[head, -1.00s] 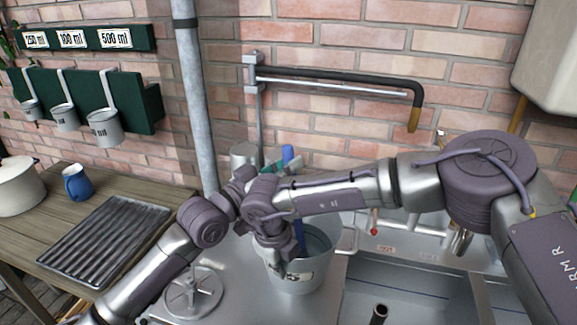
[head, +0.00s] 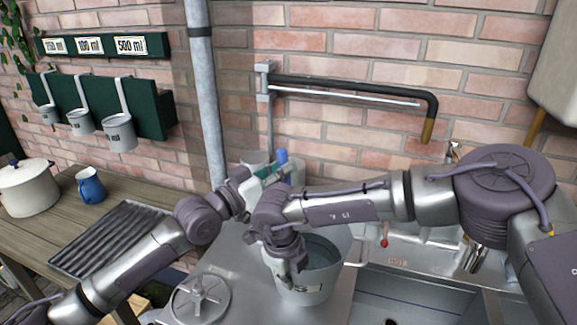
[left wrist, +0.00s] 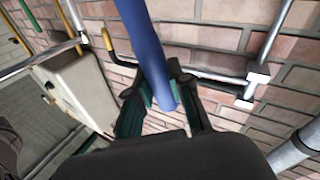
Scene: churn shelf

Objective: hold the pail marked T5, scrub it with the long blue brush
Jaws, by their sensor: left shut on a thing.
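The grey metal pail (head: 322,284) stands upright on the metal counter left of the sink. Dark marking shows low on its front, too small and covered to read. My right gripper (head: 294,276) is at the pail's near left rim; its fingers are too unclear to tell open from shut. My left gripper (head: 268,176) is above and behind the pail, shut on the blue brush. The brush handle (head: 282,157) rises above it, and also runs between the green-padded fingers in the left wrist view (left wrist: 147,45). The brush's bristles are not visible.
A black swivel pipe (head: 350,88) juts from the brick wall above. A ridged tray (head: 112,238), blue mug (head: 91,187) and white pot (head: 27,188) are on the wooden table.

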